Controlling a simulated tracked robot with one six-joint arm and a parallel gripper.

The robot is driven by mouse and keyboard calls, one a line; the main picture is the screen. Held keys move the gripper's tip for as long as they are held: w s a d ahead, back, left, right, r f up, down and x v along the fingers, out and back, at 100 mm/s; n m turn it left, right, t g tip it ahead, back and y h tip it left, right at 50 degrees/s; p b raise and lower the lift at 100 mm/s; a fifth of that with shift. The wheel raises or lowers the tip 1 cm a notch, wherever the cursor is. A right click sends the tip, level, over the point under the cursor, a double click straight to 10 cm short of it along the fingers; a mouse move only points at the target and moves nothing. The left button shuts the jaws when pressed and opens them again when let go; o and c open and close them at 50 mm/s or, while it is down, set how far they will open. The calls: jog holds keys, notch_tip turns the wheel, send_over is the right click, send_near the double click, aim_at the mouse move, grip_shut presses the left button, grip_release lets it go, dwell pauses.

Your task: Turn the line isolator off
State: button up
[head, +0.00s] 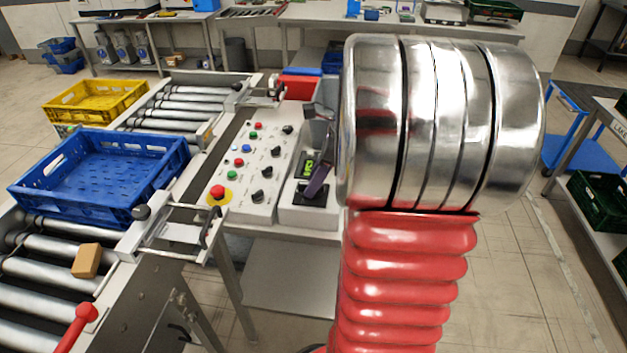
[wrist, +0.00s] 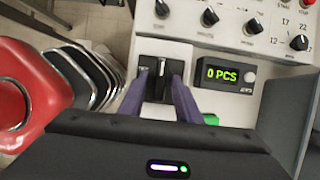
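The line isolator is a black rotary switch on a square black plate, low on the grey control panel. In the wrist view its upright knob (wrist: 161,68) shows between my two purple fingers. In the head view its plate (head: 309,196) is partly covered by a finger. My gripper (wrist: 161,76) is open, with one finger on each side of the knob. I cannot tell whether either finger touches it. In the head view my gripper (head: 318,182) is mostly hidden behind my arm.
A display (wrist: 223,74) reading "0 PCS" sits right of the switch. The control panel (head: 230,180) carries several knobs and buttons, including a red stop button (head: 218,192). A blue crate (head: 180,160) and a yellow crate (head: 60,113) stand on the roller conveyor at left.

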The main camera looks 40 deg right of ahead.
grip_shut()
jog(key=shift+a, duration=0.2)
jog(key=shift+d, duration=0.15)
